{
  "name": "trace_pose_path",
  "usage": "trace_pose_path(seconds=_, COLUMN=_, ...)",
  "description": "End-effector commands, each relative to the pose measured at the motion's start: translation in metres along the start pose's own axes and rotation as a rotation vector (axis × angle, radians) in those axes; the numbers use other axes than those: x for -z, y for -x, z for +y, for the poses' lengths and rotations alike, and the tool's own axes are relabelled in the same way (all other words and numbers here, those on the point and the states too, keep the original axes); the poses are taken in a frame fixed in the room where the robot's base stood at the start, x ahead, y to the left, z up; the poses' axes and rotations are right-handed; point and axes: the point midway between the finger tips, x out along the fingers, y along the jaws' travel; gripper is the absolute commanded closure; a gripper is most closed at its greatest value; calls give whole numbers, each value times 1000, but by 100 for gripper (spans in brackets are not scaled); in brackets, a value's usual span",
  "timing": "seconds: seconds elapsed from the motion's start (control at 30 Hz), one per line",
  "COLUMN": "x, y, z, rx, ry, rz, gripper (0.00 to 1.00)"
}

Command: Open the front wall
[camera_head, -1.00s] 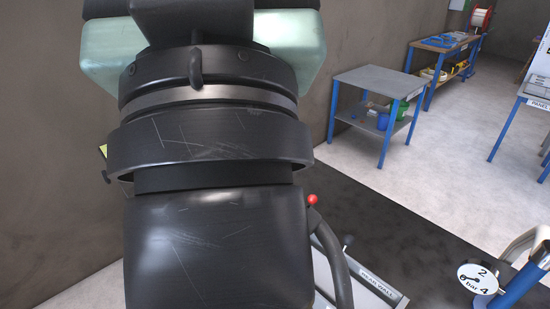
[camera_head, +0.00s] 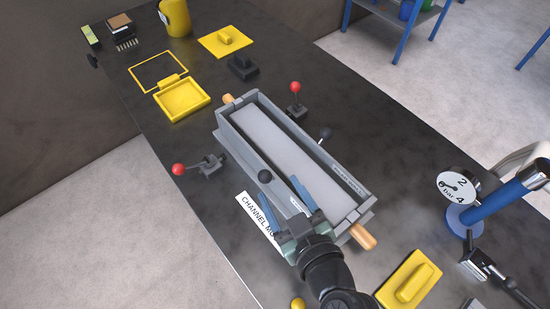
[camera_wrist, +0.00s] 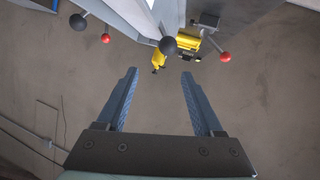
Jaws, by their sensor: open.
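The grey channel mold (camera_head: 369,196) lies on the dark bench as a long open trough with upright walls. Its front wall (camera_head: 238,145) is the long near-left side and looks upright. A black ball knob (camera_head: 265,176) stands at that wall; a black ball (camera_wrist: 168,46) also shows ahead of the fingers in the wrist view. My gripper (camera_head: 278,188) is open and empty, its blue fingers beside the knob. In the wrist view my gripper (camera_wrist: 160,73) has the ball beyond its fingertips, roughly in line with the gap. Contact is not visible.
Red-knobbed levers stand left (camera_head: 178,169) and behind (camera_head: 295,87) the mold. Orange handles (camera_head: 363,237) project from its ends. A pressure gauge (camera_head: 458,186) on a blue post stands right. Yellow parts (camera_head: 182,98) lie farther back; the bench's right side has free room.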

Motion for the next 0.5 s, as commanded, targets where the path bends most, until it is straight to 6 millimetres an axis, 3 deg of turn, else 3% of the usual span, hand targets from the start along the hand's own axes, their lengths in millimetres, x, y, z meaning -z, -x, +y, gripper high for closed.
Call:
trace_pose_path(seconds=0.07, x=-16, y=5, z=-8, rx=20, ry=-5, rz=-19, gripper=31)
trace_pose_path(seconds=0.23, x=-21, y=-2, z=-11, rx=30, ry=-6, rz=-23, gripper=31)
trace_pose_path(seconds=0.5, x=-20, y=-51, z=-12, rx=29, ry=-4, rz=-21, gripper=31)
